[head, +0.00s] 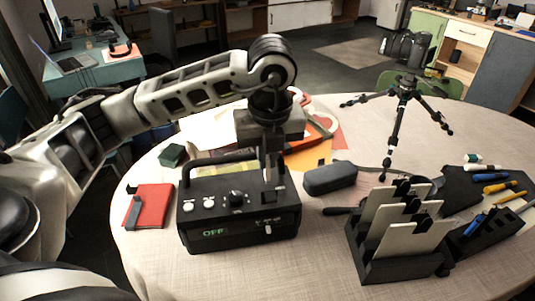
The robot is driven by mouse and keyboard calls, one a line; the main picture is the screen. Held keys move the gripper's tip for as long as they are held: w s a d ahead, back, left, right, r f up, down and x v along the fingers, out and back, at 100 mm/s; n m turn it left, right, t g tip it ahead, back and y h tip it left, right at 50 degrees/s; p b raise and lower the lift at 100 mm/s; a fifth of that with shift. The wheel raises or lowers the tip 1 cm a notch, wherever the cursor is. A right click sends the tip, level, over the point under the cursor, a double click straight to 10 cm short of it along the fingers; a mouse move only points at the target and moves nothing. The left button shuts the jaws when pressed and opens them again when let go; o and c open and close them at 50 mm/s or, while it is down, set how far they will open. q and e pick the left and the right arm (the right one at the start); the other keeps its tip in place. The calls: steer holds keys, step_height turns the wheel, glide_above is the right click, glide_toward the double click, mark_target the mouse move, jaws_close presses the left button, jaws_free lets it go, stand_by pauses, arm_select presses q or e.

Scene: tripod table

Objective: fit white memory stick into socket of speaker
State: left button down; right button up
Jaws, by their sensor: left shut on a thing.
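A black speaker (215,222) with a carry handle, knobs and a display reading "OFF" stands on the round table. My left gripper (270,185) points down over the right part of its top. It is shut on a small pale thing, seemingly the white memory stick (268,174), mostly hidden by the fingers. Small slots and a little white piece (268,228) show on the speaker's front, below the gripper; I cannot tell what that piece is. Whether the held stick touches the speaker is unclear. My right gripper is not in view.
A black rack (375,268) with pale plates stands right of the speaker. A dark case (330,178) lies behind it. A red notebook (152,207) lies left. A camera tripod (398,125) stands at the back right. Bare cloth (318,255) lies between speaker and rack.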

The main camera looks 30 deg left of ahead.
mark_target(267, 179)
arm_select(q)
steer(key=shift+f+b, duration=1.15)
steer(key=shift+f, duration=0.55)
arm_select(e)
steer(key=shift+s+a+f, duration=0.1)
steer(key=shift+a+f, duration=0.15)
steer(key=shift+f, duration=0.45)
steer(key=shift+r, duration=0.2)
arm_select(q)
steer(key=shift+b, duration=0.5)
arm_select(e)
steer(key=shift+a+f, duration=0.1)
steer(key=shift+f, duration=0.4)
arm_select(q)
steer(key=shift+f+b, duration=0.35)
steer(key=shift+f, duration=0.1)
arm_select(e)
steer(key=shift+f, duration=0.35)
arm_select(q)
steer(key=shift+f+b, duration=0.3)
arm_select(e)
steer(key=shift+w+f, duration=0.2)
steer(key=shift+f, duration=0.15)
